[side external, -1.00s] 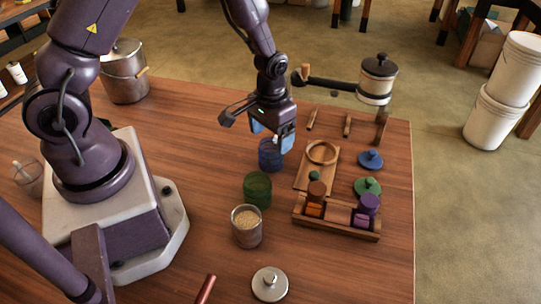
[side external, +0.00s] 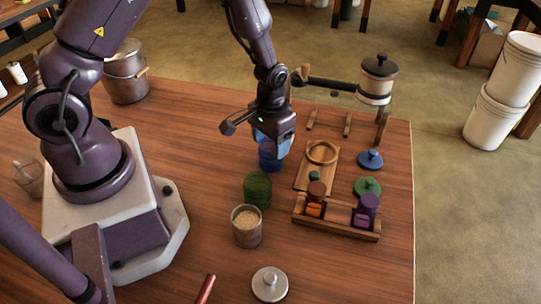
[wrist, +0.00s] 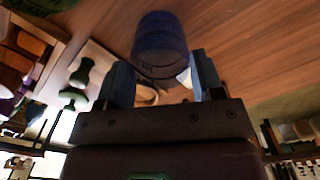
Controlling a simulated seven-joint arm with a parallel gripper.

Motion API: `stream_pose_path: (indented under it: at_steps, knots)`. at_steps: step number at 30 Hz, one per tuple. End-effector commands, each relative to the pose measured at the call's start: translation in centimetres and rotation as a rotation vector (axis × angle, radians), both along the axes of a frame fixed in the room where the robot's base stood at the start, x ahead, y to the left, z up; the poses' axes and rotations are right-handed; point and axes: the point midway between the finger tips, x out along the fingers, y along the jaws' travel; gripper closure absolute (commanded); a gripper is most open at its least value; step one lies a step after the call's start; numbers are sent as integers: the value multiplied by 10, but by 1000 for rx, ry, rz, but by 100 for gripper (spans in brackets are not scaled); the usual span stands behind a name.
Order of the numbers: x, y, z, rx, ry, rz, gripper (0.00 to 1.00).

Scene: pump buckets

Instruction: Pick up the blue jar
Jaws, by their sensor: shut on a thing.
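The blue jar (side external: 268,158) stands on the wooden table behind the green jar (side external: 257,188). My gripper (side external: 270,146) is down at the jar's top and shut on it, hiding its upper part in the side view. In the wrist view the blue jar (wrist: 160,42) shows beyond my two fingers (wrist: 160,82), one on each side of its near end. Whether the jar touches the table or hangs just above it is hard to tell.
A steel jar of grain (side external: 247,228) stands in front of the green jar. To the right are a wooden board (side external: 308,180), a blue lid (side external: 370,159), a green lid (side external: 367,186) and a wooden rack (side external: 340,229). A hand grinder (side external: 376,82) stands at the back right.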

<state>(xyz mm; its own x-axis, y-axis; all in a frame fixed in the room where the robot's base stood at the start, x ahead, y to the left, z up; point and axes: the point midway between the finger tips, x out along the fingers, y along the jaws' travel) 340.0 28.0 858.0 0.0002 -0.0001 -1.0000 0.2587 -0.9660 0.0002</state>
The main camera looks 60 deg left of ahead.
Motion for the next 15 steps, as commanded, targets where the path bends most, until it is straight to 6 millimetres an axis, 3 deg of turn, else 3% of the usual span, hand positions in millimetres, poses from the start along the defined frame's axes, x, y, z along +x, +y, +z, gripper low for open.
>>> stream_pose_path:
  at_steps: [15]
  knots:
    - [1, 0, 30, 1, -3, 0, 60]
